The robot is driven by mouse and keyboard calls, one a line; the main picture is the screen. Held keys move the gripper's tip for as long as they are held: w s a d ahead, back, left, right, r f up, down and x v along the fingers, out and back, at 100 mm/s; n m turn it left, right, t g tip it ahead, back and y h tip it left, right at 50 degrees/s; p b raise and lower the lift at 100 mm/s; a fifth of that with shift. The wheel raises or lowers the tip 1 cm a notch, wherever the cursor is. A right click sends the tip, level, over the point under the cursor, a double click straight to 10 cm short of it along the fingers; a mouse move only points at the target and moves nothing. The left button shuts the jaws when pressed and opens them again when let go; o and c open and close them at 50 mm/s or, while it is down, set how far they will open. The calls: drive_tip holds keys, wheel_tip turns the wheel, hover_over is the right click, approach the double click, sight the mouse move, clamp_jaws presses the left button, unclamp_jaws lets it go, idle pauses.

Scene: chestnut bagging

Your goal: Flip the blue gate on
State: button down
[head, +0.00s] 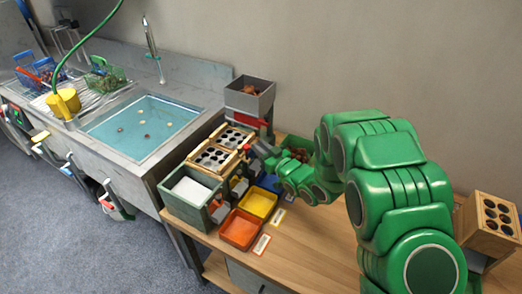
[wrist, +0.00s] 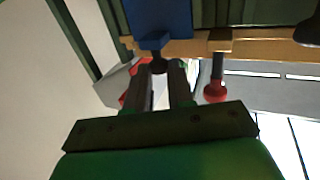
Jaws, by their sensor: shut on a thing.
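In the wrist view, a blue panel with a short tab, which looks like the blue gate (wrist: 160,20), hangs at the top centre by a wooden rail. A dark round knob (wrist: 158,66) shows just below the tab. My gripper (wrist: 160,72) has its two dark fingers closed around this knob. In the head view my gripper (head: 258,150) reaches into the right side of the wooden sorter (head: 231,137). The fingertips and the blue gate are too small or hidden to make out there.
A red knob (wrist: 215,90) hangs right of my fingers in the wrist view. In the head view, blue (head: 270,182), yellow (head: 258,203) and orange (head: 239,230) trays sit below the sorter. A grey hopper (head: 249,97) stands behind it, and a water-filled sink (head: 143,125) is left.

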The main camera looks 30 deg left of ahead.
drive_tip(key=shift+r, duration=0.2)
drive_tip(key=c, duration=1)
unclamp_jaws()
drive_tip(key=shift+c, duration=0.2)
drive_tip(key=v, duration=0.7)
drive_tip(key=shift+d, duration=0.4)
drive_tip(key=shift+s, duration=0.15)
